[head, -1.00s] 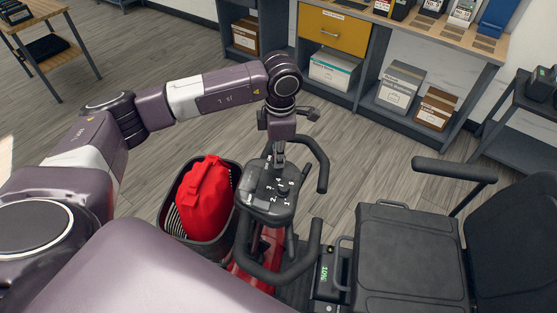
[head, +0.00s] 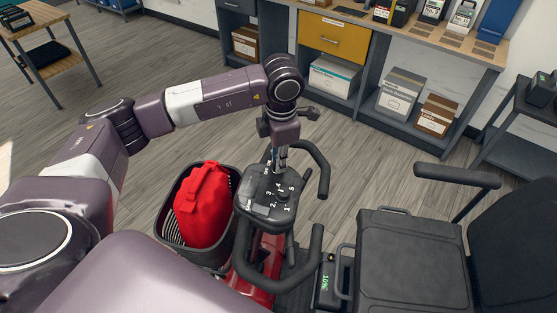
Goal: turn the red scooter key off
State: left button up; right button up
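The red scooter (head: 262,258) stands below me, its black handlebar console (head: 262,208) carrying a numbered dial. My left gripper (head: 281,160) points down at the far edge of the console, beside the numbers. Its fingertips are close together and seem to be at or just above the console surface. The key itself cannot be made out; the fingers cover that spot. Whether the fingers are shut on it cannot be told. My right gripper is out of view.
A dark basket (head: 168,233) with a red bag (head: 203,208) sits left of the console. Black looped handlebars (head: 318,172) surround the console. The seat (head: 410,255) and its armrest (head: 455,175) are at the right. A shelf unit with boxes (head: 402,92) stands behind, with open floor before it.

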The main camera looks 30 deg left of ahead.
pick_arm(q)
jog(key=o, duration=0.3)
jog(key=shift+o, duration=0.2)
notch_tip(320, 180, up, 12)
jog(key=shift+s+d, duration=0.35)
jog(key=shift+d, duration=0.05)
dwell(0.3)
